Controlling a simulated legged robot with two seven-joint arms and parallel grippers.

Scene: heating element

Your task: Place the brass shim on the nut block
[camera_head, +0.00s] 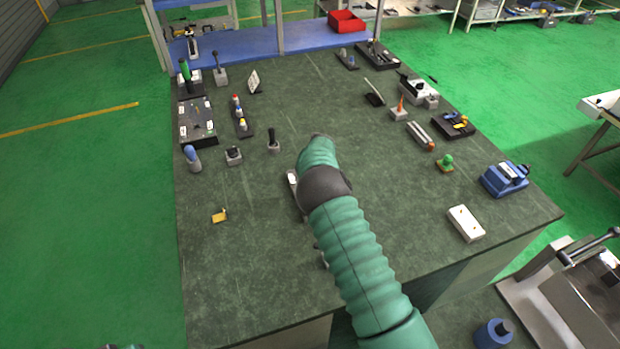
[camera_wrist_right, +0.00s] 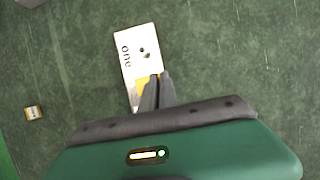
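A small brass-yellow piece (camera_head: 219,216), which may be the brass shim, lies on the table left of my right arm; the right wrist view also shows it (camera_wrist_right: 33,112). A white block (camera_wrist_right: 138,50) with dark marks and a hole lies under my right gripper (camera_wrist_right: 161,75); in the head view most of this block (camera_head: 292,178) is hidden by the arm. I cannot tell whether it is the nut block. The right fingers look closed together over its lower part. A yellow patch (camera_wrist_right: 141,86) shows beside the left finger; whether it is gripped is unclear.
A white block with brass-coloured spots (camera_head: 466,223) lies at the right. A blue device (camera_head: 504,179) stands near the right edge. Small tools and fixtures line both sides and the back, with a red bin (camera_head: 346,21) beyond. The front left of the table is clear.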

